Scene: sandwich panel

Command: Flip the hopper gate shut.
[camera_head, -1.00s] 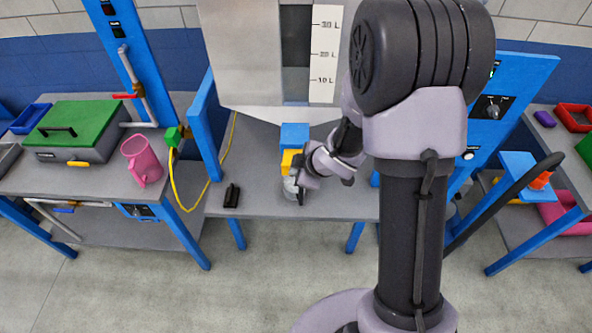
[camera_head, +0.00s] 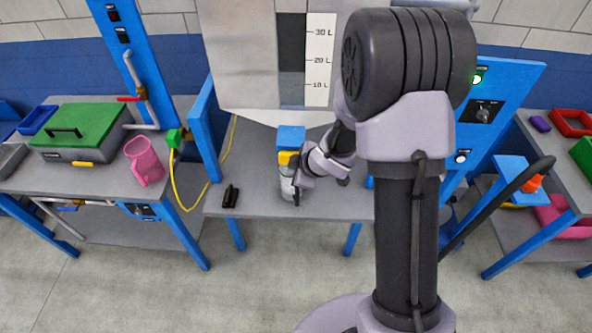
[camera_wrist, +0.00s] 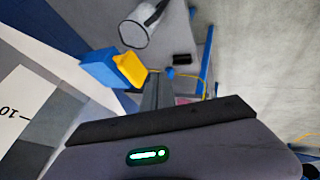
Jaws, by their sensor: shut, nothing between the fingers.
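The hopper (camera_head: 248,75) is a large pale grey vessel with a litre scale on its front. At its bottom a blue outlet block (camera_head: 290,137) carries a yellow piece, seemingly the gate (camera_head: 287,158). In the wrist view, the yellow gate (camera_wrist: 131,70) juts from the blue block (camera_wrist: 100,68) towards the finger ends. A grey-white cup (camera_head: 287,188) stands below the outlet and also shows in the wrist view (camera_wrist: 137,30). My gripper (camera_head: 297,196) is shut and empty, close beside the gate and cup. Contact cannot be told.
A small black object (camera_head: 231,196) lies on the bench left of the cup. A pink jug (camera_head: 144,161) and a green-lidded box (camera_head: 75,130) stand on the left table. Blue posts (camera_head: 203,130) flank the hopper. A yellow hose (camera_head: 176,190) hangs at the left.

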